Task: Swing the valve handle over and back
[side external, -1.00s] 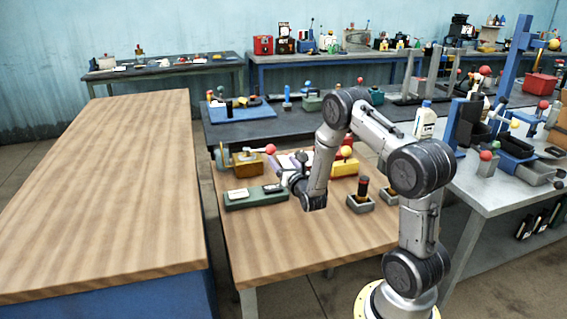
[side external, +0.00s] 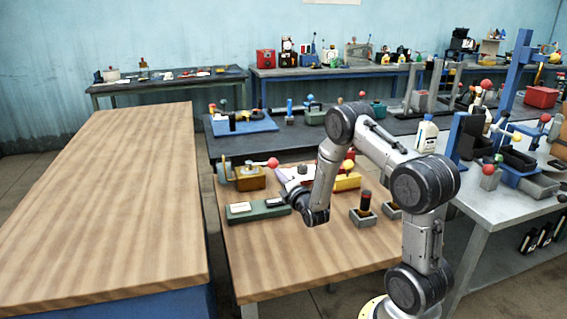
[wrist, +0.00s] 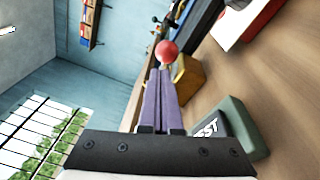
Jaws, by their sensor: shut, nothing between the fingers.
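The valve (side external: 250,179) is a brass-coloured body with a grey-green round part at its left, on the wooden table. Its handle ends in a red ball (side external: 273,162), to the upper right of the body. In the wrist view the red ball (wrist: 166,52) shows just beyond my fingertips, with part of the brass body (wrist: 186,80) to the right. My gripper (wrist: 160,72) has its purple fingers shut together with nothing between them. In the side view my gripper (side external: 283,171) is beside the ball, on its right. I cannot tell if they touch.
A dark green block (side external: 258,210) with a white label lies in front of the valve. A grey holder with a dark cylinder (side external: 364,204) stands to the right. The table's front is clear.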

